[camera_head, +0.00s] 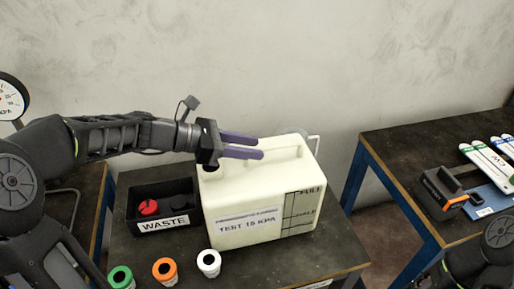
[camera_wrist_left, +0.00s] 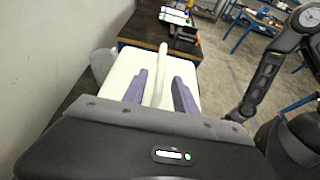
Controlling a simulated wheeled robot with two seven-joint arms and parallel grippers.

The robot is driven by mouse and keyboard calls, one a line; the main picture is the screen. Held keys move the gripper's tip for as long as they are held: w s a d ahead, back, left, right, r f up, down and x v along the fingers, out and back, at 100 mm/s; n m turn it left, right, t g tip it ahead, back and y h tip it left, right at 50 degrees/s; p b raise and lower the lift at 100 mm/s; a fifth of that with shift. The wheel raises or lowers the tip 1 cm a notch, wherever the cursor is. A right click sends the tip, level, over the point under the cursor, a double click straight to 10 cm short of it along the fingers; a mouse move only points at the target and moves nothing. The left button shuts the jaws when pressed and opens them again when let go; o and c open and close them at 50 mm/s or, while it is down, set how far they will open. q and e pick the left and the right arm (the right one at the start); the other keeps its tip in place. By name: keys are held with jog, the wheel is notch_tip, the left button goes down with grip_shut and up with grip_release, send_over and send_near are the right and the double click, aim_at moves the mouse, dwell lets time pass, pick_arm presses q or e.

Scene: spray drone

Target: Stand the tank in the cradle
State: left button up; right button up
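The cream tank (camera_head: 255,205) stands upright on a dark table, with a "TEST 15 KPA" label and a "FULL" level scale on its front. My left gripper (camera_head: 260,147) reaches over its top from the left with two purple fingers. In the left wrist view the tank's handle (camera_wrist_left: 162,50) runs between the fingers of the left gripper (camera_wrist_left: 160,76), with a gap on each side, so the gripper is open. I cannot make out a cradle. Part of my right arm shows at the lower right, but its gripper does not.
A black waste bin (camera_head: 165,206) with red and black caps stands left of the tank. Green (camera_head: 121,277), orange (camera_head: 165,270) and white (camera_head: 208,262) capped containers stand in front. A second table (camera_head: 385,150) at right holds an orange-black device (camera_head: 443,190) and white-green sticks (camera_head: 487,160).

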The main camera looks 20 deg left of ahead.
pick_arm(q)
jog(key=v, duration=0.9)
jog(key=shift+s+a+r, duration=0.2)
jog(key=shift+a, duration=0.05)
pick_arm(e)
jog(key=shift+f, duration=0.15)
pick_arm(q)
jog(key=shift+o, duration=0.5)
